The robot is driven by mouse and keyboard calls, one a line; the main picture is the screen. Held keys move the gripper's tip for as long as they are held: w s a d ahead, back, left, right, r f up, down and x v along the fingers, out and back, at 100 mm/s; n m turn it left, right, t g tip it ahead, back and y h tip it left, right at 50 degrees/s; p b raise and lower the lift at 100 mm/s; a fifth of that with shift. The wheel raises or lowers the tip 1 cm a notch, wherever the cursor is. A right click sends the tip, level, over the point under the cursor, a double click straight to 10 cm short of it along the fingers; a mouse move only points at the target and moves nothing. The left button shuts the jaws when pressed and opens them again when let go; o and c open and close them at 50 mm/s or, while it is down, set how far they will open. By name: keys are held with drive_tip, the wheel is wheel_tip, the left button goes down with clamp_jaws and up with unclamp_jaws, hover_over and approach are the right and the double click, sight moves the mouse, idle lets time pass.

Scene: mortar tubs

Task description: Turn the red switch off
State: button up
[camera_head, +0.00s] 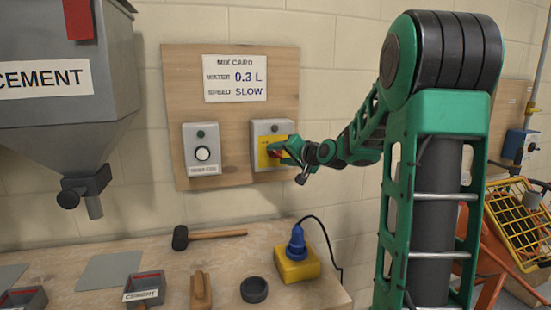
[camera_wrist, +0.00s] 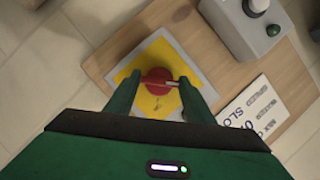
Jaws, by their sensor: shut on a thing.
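The red switch (camera_wrist: 156,81) is a round red knob on a yellow plate of a grey box, fixed to the wooden wall board. In the wrist view it sits between the two fingers of my gripper (camera_wrist: 159,92), which is shut on it. A pale bar runs across the knob to the right. In the head view my gripper (camera_head: 281,149) reaches the yellow plate (camera_head: 264,158) from the right and hides most of the knob.
A grey box with a white knob (camera_head: 203,153) is left of the switch, under the mix card (camera_head: 235,92). A cement hopper (camera_head: 65,80) hangs at the left. Below, the bench holds a mallet (camera_head: 210,234), a blue plug on a yellow block (camera_head: 296,264) and a black ring (camera_head: 254,289).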

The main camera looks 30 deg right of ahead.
drive_tip(key=shift+a+f+n, duration=0.15)
drive_tip(key=shift+a+n, duration=0.05)
drive_tip(key=shift+n, duration=0.2)
drive_tip(key=o, duration=1.1)
drive_tip(key=shift+w, duration=0.1)
drive_tip(key=shift+c, duration=0.2)
drive_tip(key=shift+d, duration=0.1)
drive_tip(key=v, duration=1)
drive_tip(key=shift+s+r, duration=0.2)
drive_tip(key=shift+s, duration=0.1)
